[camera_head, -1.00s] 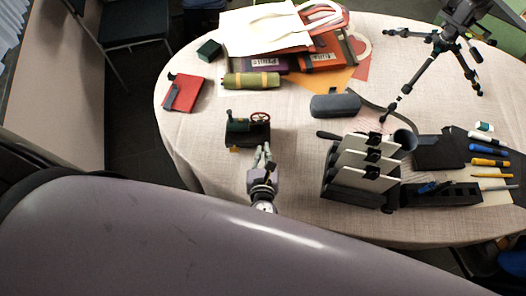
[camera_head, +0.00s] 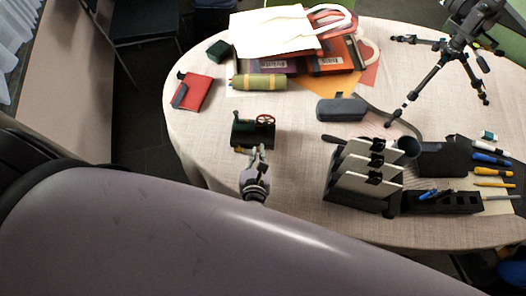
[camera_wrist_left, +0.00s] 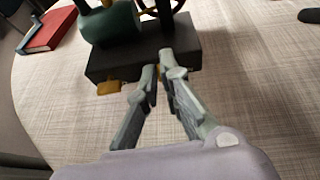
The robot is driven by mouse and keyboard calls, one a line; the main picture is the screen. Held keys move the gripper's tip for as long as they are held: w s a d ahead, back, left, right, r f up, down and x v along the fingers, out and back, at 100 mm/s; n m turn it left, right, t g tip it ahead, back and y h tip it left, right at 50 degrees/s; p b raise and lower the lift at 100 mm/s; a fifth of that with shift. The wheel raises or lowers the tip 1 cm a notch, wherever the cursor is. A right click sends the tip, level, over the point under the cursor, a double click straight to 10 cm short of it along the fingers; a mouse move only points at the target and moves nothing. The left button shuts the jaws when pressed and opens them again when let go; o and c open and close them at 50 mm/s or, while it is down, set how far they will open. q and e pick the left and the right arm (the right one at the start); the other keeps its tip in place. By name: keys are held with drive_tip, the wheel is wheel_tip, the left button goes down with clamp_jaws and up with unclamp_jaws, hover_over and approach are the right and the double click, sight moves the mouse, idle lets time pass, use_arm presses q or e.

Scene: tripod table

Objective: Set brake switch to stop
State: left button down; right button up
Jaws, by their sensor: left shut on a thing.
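A small model engine (camera_head: 254,132) with a dark green boiler, a red wheel and a black base stands near the table's left front edge. In the left wrist view its black base (camera_wrist_left: 120,62) fills the upper middle. A yellow tab (camera_wrist_left: 108,88) sticks out low at the base's front left. My left gripper (camera_head: 256,152) is at the base's front, right of that tab. In the wrist view its fingertips (camera_wrist_left: 160,64) are close together on a small orange-yellow piece, apparently the brake switch, mostly hidden by the fingers. Its stop position cannot be read. My right gripper is not in view.
A red notebook (camera_head: 193,92) and a green-yellow roll (camera_head: 259,82) lie behind the engine. A grey case (camera_head: 341,108), a black rack with white panels (camera_head: 362,168) and a tripod (camera_head: 445,65) stand to the right. Cloth is clear around the engine.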

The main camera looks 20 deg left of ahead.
use_arm(q)
drive_tip(key=c, duration=1.8)
unclamp_jaws()
drive_tip(key=shift+w, duration=0.1)
drive_tip(key=shift+o, duration=0.2)
drive_tip(key=v, duration=1.2)
drive_tip(key=shift+f, duration=0.1)
